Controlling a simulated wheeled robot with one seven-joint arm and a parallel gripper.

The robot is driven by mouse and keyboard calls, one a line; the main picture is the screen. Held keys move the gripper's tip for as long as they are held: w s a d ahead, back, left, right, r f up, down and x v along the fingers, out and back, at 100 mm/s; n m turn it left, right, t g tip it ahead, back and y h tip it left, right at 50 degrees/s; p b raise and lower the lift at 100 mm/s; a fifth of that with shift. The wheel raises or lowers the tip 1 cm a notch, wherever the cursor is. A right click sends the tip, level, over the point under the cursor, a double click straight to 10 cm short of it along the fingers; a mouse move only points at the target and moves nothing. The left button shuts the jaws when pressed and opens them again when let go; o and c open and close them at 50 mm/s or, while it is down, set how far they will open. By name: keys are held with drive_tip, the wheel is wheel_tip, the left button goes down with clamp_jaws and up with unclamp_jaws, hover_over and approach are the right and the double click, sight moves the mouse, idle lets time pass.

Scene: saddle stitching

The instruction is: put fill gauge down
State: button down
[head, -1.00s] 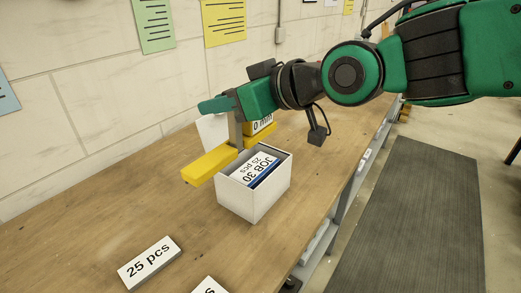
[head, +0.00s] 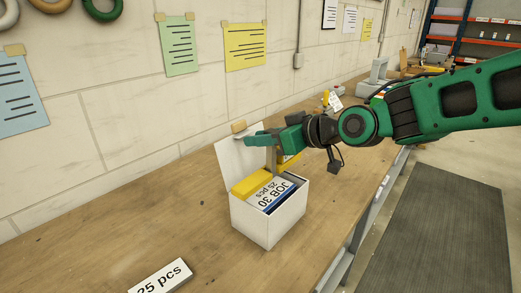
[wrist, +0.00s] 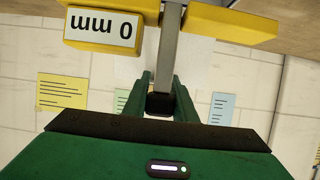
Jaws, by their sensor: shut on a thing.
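My gripper (head: 270,143) is shut on the grey stem of the fill gauge (head: 250,182), above the back of an open white box (head: 262,228). The gauge has yellow arms at the stem's lower end. One arm shows at the box's left rim, another behind the stem. I cannot tell whether the gauge touches the box. In the wrist view, the gauge's label (wrist: 103,31) reads "0 mm", and the stem runs between the fingers of my gripper (wrist: 164,88).
The box's white lid (head: 236,160) stands open behind it. A "25 pcs" sign (head: 162,277) lies on the wooden bench (head: 110,235) at the front. The bench left of the box is clear. Tools and a grey device (head: 378,72) stand farther back. The wall is behind the bench.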

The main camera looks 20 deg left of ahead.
drive_tip(key=shift+f, duration=1.5)
drive_tip(key=shift+f, duration=0.25)
drive_tip(key=c, duration=1.5)
unclamp_jaws()
drive_tip(key=shift+o, duration=0.2)
drive_tip(key=shift+r, duration=0.15)
drive_tip(key=v, duration=1.2)
drive_tip(key=shift+r, duration=0.15)
drive_tip(key=shift+w, duration=0.1)
